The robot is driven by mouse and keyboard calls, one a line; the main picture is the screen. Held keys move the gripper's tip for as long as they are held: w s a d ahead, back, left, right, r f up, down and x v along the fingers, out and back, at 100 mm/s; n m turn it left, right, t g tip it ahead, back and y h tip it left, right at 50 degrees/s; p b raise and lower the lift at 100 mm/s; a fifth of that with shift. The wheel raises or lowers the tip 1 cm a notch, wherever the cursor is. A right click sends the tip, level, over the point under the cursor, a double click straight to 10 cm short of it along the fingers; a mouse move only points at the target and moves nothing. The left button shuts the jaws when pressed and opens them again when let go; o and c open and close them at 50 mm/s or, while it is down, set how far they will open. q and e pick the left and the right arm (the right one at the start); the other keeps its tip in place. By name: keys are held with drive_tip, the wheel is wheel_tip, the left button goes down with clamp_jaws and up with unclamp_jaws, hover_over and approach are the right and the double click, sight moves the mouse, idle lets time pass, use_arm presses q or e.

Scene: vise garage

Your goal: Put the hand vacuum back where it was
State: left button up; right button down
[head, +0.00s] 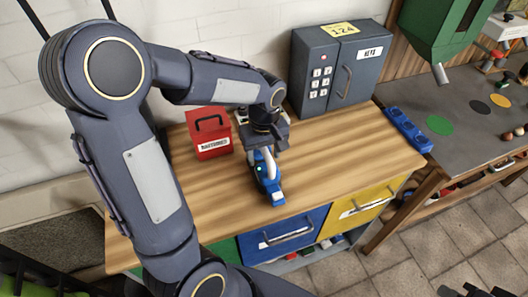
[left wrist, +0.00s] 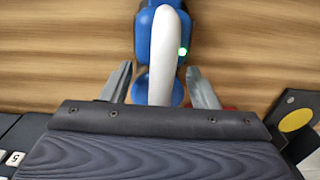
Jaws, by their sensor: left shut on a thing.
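The blue hand vacuum (head: 268,180) with a white handle is at the middle of the wooden workbench (head: 330,165). My left gripper (head: 262,150) comes down on it from above and is shut on it. In the left wrist view the white handle of the hand vacuum (left wrist: 164,55) runs between the two fingers of the left gripper (left wrist: 160,88), and a small green light shows on its side. I cannot tell whether the vacuum touches the bench top. Dark parts at the lower right edge of the head view may be my right gripper (head: 475,291), mostly cut off.
A red box (head: 209,135) stands left of the vacuum. A grey key cabinet (head: 335,70) with a keypad stands behind. A partly hidden dark item with a yellow disc (left wrist: 297,120) is near the gripper. A blue tray (head: 408,130) lies right. Drawers (head: 287,234) are below.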

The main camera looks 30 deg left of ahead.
use_arm(q)
drive_tip(key=shift+f, duration=0.15)
drive_tip(key=o, duration=1)
drive_tip(key=shift+c, duration=0.2)
wheel_tip(320, 180, up, 12)
drive_tip(key=shift+f, duration=0.2)
drive_tip(key=shift+r, duration=0.25)
drive_tip(key=shift+s+r, duration=0.2)
drive_tip(key=shift+s, duration=0.15)
drive_tip(key=s+d+f+m+t+h, duration=0.2)
drive_tip(key=s+m, duration=0.2)
drive_tip(key=s, duration=0.4)
drive_tip(key=s+d+f+m+t+h, duration=0.1)
drive_tip(key=s+f+m+t, duration=0.1)
drive_tip(key=s, duration=0.6)
drive_tip(key=shift+d+m+t+h, duration=0.4)
drive_tip(key=shift+m+t, duration=0.4)
drive_tip(key=shift+m, duration=0.4)
